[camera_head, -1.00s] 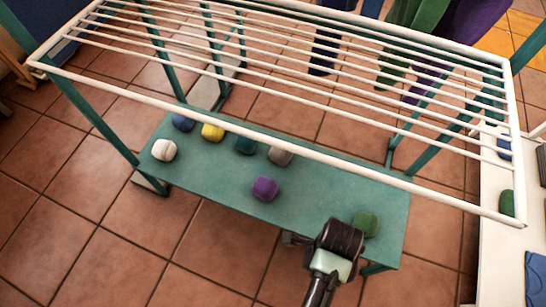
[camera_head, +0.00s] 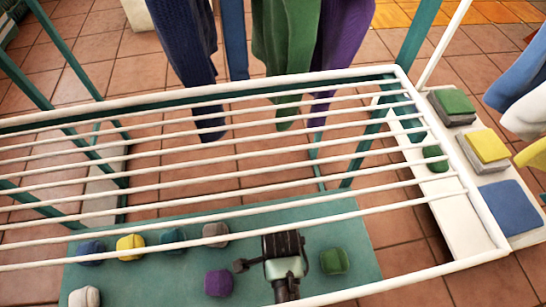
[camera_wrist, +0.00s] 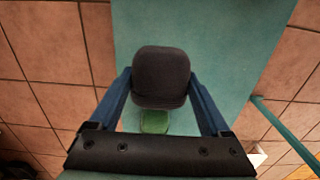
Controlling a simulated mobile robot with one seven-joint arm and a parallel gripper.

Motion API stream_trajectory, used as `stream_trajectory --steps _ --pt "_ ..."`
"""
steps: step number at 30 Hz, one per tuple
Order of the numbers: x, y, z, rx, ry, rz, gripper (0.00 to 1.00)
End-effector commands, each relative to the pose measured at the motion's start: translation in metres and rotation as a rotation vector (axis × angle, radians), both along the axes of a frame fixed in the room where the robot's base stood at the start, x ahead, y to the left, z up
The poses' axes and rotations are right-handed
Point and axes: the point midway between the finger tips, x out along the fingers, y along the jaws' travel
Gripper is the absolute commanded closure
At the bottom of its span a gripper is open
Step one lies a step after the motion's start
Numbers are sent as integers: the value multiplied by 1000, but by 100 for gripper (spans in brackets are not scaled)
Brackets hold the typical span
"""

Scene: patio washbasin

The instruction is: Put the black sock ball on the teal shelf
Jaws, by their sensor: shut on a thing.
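The black sock ball (camera_wrist: 161,78) is dark grey-black and rounded, and sits between the two fingers of my gripper (camera_wrist: 160,92) in the wrist view. My gripper is shut on it, and the teal shelf (camera_wrist: 215,40) lies below it. In the head view my gripper (camera_head: 283,245) is over the shelf (camera_head: 345,212), between a purple ball (camera_head: 218,283) and a green ball (camera_head: 334,261). The sock ball cannot be told from my gripper there. The gap between ball and shelf is not clear.
White rack bars (camera_head: 200,188) stretch above the shelf. A grey-brown ball (camera_head: 216,234), teal ball (camera_head: 172,241), yellow ball (camera_head: 130,247), blue ball (camera_head: 90,252) and white ball (camera_head: 84,297) sit on the shelf. A white bench (camera_head: 452,215) with folded cloths stands right.

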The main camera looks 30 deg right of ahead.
Motion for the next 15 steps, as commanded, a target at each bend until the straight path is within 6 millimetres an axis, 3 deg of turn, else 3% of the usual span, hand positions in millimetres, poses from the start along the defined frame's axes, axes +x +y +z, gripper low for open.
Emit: stream_trajectory --steps 1,3,10,15 --pt "0 0 -17 1 2 0 73" --pt "0 0 -28 0 1 0 73" --pt "0 0 -45 0 -1 1 73" --pt "0 0 -71 0 0 0 73"
